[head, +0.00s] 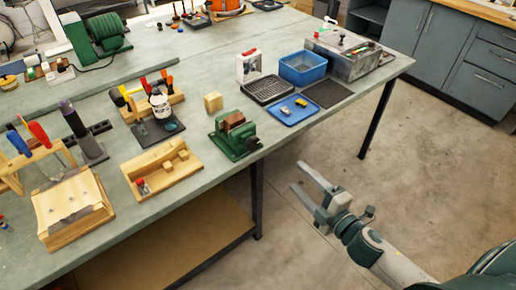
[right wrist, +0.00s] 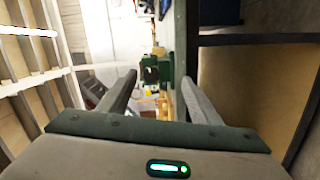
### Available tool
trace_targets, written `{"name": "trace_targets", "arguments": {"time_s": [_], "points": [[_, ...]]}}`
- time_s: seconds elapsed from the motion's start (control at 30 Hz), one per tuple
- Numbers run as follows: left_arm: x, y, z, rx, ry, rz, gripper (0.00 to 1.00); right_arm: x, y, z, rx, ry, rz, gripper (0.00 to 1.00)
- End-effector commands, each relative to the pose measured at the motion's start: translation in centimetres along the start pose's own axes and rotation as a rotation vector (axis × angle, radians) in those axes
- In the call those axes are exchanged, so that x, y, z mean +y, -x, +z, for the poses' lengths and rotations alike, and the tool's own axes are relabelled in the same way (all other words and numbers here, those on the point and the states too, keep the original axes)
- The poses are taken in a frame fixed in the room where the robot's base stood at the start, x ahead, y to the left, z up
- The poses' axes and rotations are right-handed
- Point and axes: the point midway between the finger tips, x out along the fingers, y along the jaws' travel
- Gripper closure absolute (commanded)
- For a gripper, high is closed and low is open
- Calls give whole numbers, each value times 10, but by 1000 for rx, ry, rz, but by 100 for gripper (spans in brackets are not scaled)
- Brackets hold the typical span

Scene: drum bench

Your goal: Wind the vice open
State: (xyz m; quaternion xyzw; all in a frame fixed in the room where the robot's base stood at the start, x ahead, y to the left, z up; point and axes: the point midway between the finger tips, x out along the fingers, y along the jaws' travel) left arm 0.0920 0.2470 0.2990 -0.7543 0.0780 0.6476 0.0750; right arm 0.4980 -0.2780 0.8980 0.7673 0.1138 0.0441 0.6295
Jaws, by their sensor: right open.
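The green vice (head: 236,140) stands at the front edge of the bench in the head view, with a brown block (head: 233,120) at its top. The handle of the vice cannot be made out clearly. My right gripper (head: 307,180) is open and empty, out over the floor to the right of the vice and apart from it. In the right wrist view the open right gripper (right wrist: 153,92) shows both fingers spread, with a green thing that looks like the vice (right wrist: 151,70) beyond them. My left gripper is not in view.
The bench (head: 205,180) holds a wooden tray (head: 162,170) left of the vice, a wooden cube (head: 213,102) behind it, and a blue tray (head: 293,110) and a blue bin (head: 302,68) to its right. A bench leg (head: 376,120) stands at the right. Floor is clear around my right gripper.

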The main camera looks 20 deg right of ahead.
Motion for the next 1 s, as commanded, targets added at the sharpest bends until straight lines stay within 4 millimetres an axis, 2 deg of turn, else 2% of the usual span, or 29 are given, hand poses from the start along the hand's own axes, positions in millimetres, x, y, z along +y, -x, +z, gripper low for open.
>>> {"name": "trace_targets", "arguments": {"time_s": [0.1,0.4,0.83,0.87,1.0], "points": [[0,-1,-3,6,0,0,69,-6,-1,4,-26,-421,-17,42],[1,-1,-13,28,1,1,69,-18,-3,6,-81,-1508,-38,42],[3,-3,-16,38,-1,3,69,-20,-1,-10,-116,-3067,-73,42],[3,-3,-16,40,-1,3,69,-19,-1,-11,113,3103,78,42],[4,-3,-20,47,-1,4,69,-12,1,-18,79,2606,95,42]]}}
